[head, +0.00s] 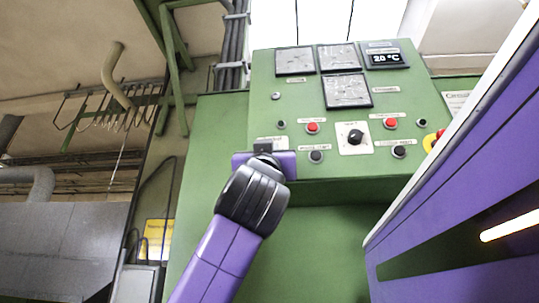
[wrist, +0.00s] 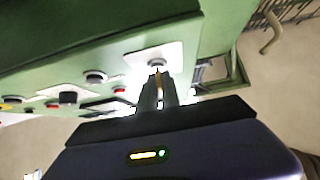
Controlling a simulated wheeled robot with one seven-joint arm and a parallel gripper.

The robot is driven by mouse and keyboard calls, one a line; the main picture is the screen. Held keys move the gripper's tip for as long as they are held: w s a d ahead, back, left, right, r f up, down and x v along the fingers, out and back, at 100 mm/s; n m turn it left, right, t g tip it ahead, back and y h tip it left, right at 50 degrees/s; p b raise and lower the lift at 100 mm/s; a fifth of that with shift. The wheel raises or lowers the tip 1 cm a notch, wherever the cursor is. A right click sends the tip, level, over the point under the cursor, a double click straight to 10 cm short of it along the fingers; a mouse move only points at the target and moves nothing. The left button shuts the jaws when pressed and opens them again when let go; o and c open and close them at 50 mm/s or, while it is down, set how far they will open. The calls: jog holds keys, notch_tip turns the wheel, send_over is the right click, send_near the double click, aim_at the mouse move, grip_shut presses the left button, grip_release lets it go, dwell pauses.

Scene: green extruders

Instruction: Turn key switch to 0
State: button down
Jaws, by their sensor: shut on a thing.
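The key switch has a white plate (wrist: 153,56) on the green panel's lower edge in the wrist view. In the head view only part of this plate (head: 271,140) shows, at the panel's lower left. My gripper (head: 265,148) covers the switch itself there. In the wrist view my gripper's fingers (wrist: 158,80) reach to the switch and are closed together on its key. A thin yellowish sliver of the key (wrist: 158,74) shows between the fingers. Which position the key points to cannot be read.
The green panel (head: 325,185) carries red and black buttons, a black rotary knob (head: 355,136) on a white plate, gauges and a 20 °C display (head: 386,57).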

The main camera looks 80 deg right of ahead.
jog(key=shift+d+f+n+t, duration=0.1)
jog(key=shift+n+t, duration=0.4)
jog(key=shift+n, duration=0.1)
jog(key=c, duration=1.6)
grip_release()
jog(key=shift+o, duration=0.2)
jog(key=b+v, duration=0.2)
jog(key=v, duration=0.5)
jog(key=shift+a+f, duration=0.2)
jog(key=shift+a, duration=0.15)
